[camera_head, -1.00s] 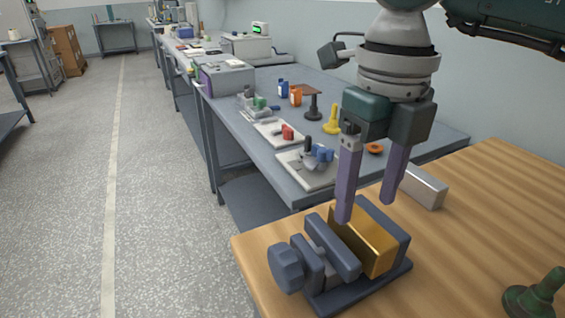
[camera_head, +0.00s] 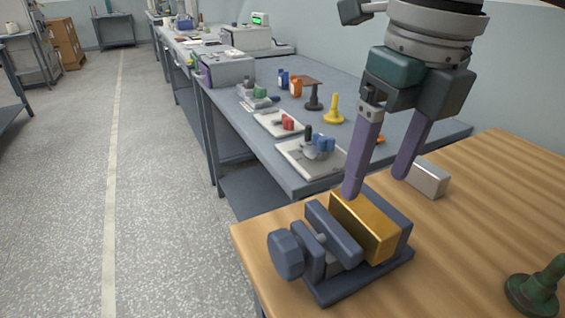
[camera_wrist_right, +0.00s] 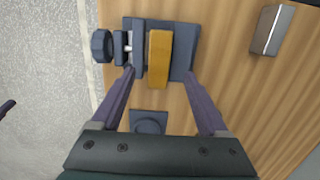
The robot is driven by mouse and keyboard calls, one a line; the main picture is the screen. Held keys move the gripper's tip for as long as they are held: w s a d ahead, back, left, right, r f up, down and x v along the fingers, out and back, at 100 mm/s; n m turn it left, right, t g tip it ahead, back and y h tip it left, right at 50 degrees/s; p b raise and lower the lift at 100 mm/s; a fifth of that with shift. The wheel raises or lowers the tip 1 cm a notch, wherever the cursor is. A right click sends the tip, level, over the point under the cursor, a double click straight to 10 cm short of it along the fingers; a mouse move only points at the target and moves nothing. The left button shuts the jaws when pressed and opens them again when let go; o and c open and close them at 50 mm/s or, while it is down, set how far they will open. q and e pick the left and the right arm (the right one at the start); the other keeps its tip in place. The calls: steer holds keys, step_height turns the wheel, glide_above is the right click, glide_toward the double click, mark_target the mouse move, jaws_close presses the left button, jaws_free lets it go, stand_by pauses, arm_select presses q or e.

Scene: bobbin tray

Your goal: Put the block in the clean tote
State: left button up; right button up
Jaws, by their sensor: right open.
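A gold block (camera_head: 366,226) sits between the jaws of a dark blue-grey vise (camera_head: 400,262) on the wooden table. In the right wrist view the gold block (camera_wrist_right: 159,58) lies across the vise (camera_wrist_right: 183,52). My right gripper (camera_head: 377,185) is open and empty, with its two purple fingers pointing down above the gold block. In the right wrist view its fingertips (camera_wrist_right: 160,72) are spread wider than the block, one on each side of it in the picture. A silver block (camera_head: 430,179) lies on the table behind the vise. I see no tote. My left gripper is not in view.
A green knobbed piece (camera_head: 536,290) stands at the table's near right. The wooden table (camera_head: 480,215) is bare between it and the silver block. A grey bench (camera_head: 365,100) behind holds small coloured parts and plates. Open floor lies left.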

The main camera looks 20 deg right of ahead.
mark_target(363, 208)
steer(key=f, duration=0.5)
steer(key=shift+w+a+f, duration=0.1)
steer(key=shift+w+f, duration=0.1)
steer(key=shift+w, duration=0.15)
steer(key=shift+c, duration=0.3)
jaws_close()
stand_by(0.6)
steer(key=shift+r+p, duration=0.15)
steer(key=shift+p, duration=0.15)
